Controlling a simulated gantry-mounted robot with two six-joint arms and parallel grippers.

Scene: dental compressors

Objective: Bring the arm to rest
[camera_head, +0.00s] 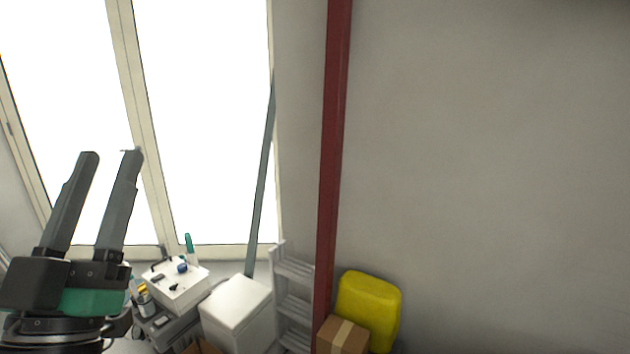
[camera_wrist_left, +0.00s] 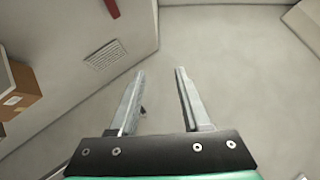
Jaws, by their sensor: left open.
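My left gripper (camera_head: 110,155) is raised at the left of the head view, in front of the bright window. Its two dark fingers point up and stand apart with nothing between them. In the left wrist view the same gripper (camera_wrist_left: 160,72) shows two separated fingers with only bare pale surface between and beyond them. My right gripper is not in either view.
A white box (camera_head: 238,312), a white case with small items (camera_head: 176,288), a ladder (camera_head: 293,295), a yellow container (camera_head: 369,308) and a cardboard box (camera_head: 342,338) stand low by the wall. A red post (camera_head: 333,150) rises mid-view. The right side shows bare wall.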

